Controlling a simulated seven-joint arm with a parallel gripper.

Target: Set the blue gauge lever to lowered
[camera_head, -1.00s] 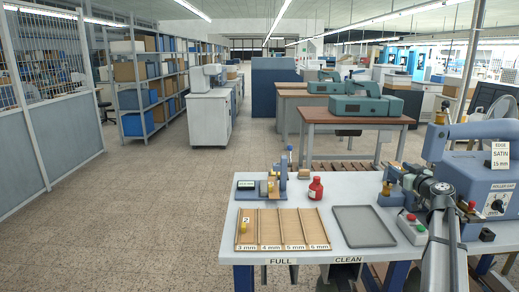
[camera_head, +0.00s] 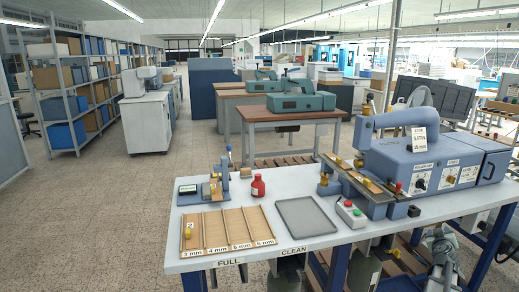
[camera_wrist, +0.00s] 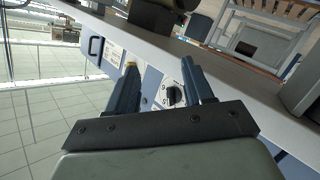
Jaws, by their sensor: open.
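The gauge (camera_head: 216,188) stands at the back left of the grey-topped bench, a small blue-grey device with a dark display and an upright post. Its lever, with a blue knob (camera_head: 229,149), points up at the top of the post. The lever is small here and its exact setting is hard to read. My gripper (camera_wrist: 160,78) is open and empty in the wrist view, its two dark fingers apart in front of the blue press's dial (camera_wrist: 173,95). In the head view my arm is at the lower right, well away from the gauge.
A wooden tray (camera_head: 226,211) with several slots lies in front of the gauge. A red bottle (camera_head: 258,187) stands right of the gauge, and a grey tray (camera_head: 306,216) lies farther right. The large blue press (camera_head: 400,160) fills the bench's right side.

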